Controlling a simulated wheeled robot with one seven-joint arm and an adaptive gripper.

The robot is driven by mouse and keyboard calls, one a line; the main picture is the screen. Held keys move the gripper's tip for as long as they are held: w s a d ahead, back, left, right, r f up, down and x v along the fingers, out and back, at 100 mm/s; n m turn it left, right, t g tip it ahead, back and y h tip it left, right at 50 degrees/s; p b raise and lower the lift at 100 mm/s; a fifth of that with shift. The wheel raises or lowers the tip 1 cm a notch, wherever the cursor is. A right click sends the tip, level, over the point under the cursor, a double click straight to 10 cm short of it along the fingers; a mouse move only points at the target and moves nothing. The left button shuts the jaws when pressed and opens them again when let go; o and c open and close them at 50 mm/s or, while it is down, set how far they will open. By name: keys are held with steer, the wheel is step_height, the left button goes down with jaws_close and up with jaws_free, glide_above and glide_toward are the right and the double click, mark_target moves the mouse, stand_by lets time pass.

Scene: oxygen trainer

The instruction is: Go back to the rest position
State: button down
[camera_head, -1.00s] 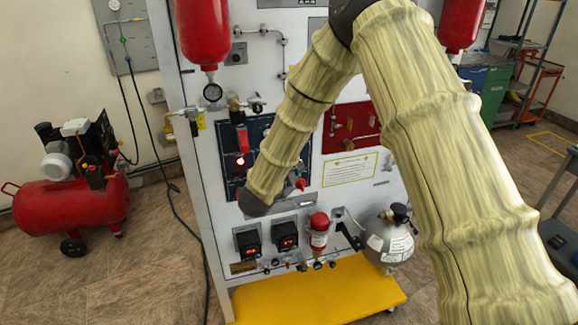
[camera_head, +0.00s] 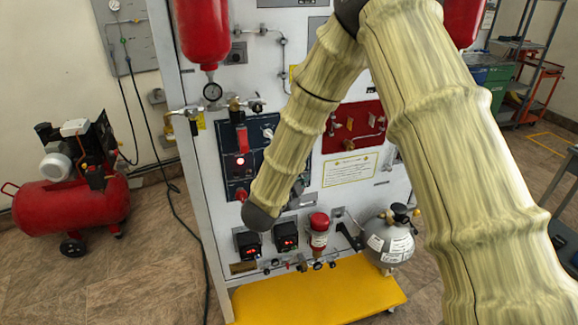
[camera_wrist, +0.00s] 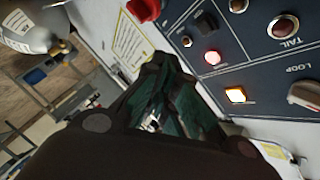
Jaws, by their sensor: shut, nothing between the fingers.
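My gripper (camera_wrist: 172,88) shows in the wrist view as dark fingers drawn together, with nothing seen held. It is in front of the dark blue control panel (camera_wrist: 262,60), and I see no clear contact with it. In the head view my sleeved arm hangs before the white trainer cabinet, its dark wrist end over the lower front. The gripper itself is hidden there. The panel (camera_head: 228,150) is partly covered by the arm. The wrist view shows a lit round lamp (camera_wrist: 212,57), a lit orange square (camera_wrist: 235,95) and a pale knob (camera_wrist: 305,95).
Below the wrist are two small displays (camera_head: 285,236), a red-topped filter (camera_head: 319,230) and a grey sphere tank (camera_head: 390,243). A yellow platform (camera_head: 315,293) juts out at the base. A red compressor (camera_head: 75,200) stands left. Floor between compressor and cabinet is mostly clear, with a black cable.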

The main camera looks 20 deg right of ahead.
stand_by(0.4)
steer(key=s+f+n+g+y, duration=0.15)
steer(key=s+f+n, duration=0.3)
steer(key=f, duration=0.45)
steer(key=s+f+n+g+y, duration=0.1)
steer(key=s+f+n+y, duration=0.2)
steer(key=s+f, duration=0.4)
steer(key=s+f+n+g+y, duration=0.1)
steer(key=s+f+n+y, duration=0.3)
steer(key=f, duration=0.6)
steer(key=s+f+n+g, duration=0.2)
steer(key=s+f, duration=0.1)
steer(key=s, duration=0.7)
steer(key=s+f+n+g+y, duration=0.1)
steer(key=s+f+n+g, duration=0.2)
steer(key=s, duration=0.7)
steer(key=s+f+n+g+y, duration=0.1)
steer(key=s+f+n+g, duration=0.2)
steer(key=s, duration=0.7)
steer(key=shift+s+a+f, duration=0.2)
steer(key=shift+s+f, duration=0.2)
steer(key=shift+f, duration=0.5)
